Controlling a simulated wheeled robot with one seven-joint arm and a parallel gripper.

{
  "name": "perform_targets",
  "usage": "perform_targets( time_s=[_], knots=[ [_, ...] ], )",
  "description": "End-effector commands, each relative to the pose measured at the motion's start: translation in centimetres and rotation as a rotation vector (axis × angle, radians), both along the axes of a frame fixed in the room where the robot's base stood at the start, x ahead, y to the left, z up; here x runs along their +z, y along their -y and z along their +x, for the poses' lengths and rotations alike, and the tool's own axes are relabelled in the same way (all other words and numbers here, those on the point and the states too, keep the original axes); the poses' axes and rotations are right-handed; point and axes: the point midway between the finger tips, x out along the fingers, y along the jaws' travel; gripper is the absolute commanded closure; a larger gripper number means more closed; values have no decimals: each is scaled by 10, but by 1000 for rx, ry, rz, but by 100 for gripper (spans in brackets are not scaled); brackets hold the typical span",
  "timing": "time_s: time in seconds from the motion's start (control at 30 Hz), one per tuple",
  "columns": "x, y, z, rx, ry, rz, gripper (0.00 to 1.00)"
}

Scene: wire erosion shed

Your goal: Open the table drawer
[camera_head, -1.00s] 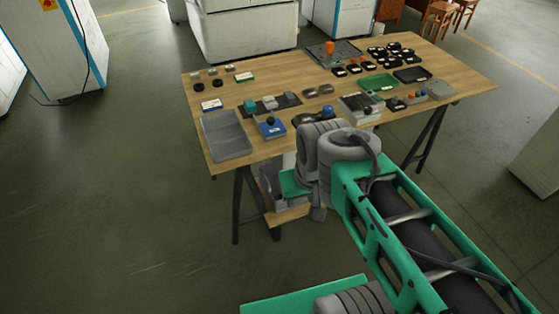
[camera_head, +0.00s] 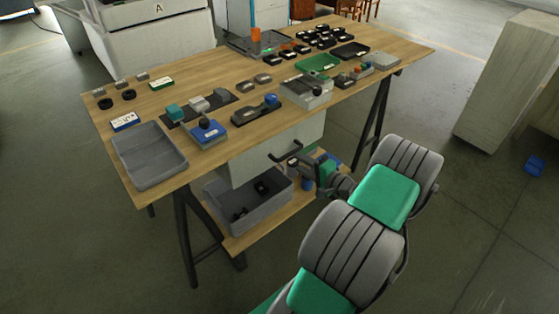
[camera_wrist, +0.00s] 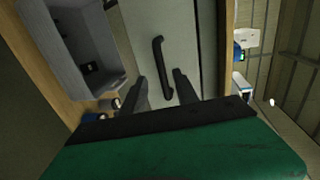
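The table drawer (camera_head: 262,153) has a pale grey front and hangs under the wooden tabletop (camera_head: 240,140). Its dark bar handle (camera_head: 287,153) shows in the head view. In the wrist view the handle (camera_wrist: 162,66) stands out from the drawer front (camera_wrist: 187,28), its near end between my fingertips in the picture. My gripper (camera_wrist: 159,90) is open, its two dark fingers spread apart. I cannot tell whether they touch the handle. In the head view my gripper (camera_head: 310,168) is small and partly hidden, just right of and below the handle. The drawer looks closed.
A grey bin (camera_head: 262,205) with dark parts stands on the lower shelf, left of my gripper; it also shows in the wrist view (camera_wrist: 75,75). Dark table legs (camera_head: 187,235) stand at both ends. Trays and several small parts cover the tabletop.

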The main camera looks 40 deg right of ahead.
Motion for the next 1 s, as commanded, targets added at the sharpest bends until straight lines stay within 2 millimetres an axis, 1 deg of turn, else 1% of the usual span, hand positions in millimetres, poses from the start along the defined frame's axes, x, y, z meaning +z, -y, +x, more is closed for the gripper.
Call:
perform_targets(
  time_s=[0.07, 0.17, 0.33, 0.4, 0.5, 0.77, 1.0],
  knots=[
    [-2, 4, 2, -14, 16, 11, 64],
    [-4, -1, 20, -5, 16, 9, 64],
    [-11, -5, 55, 3, 15, 6, 64],
    [-14, -5, 65, 3, 13, 7, 64],
    [-15, -4, 75, 0, 14, 8, 64],
    [-15, -3, 76, -3, 13, 7, 64],
    [-15, -2, 76, -4, 12, 7, 83]
  ],
)
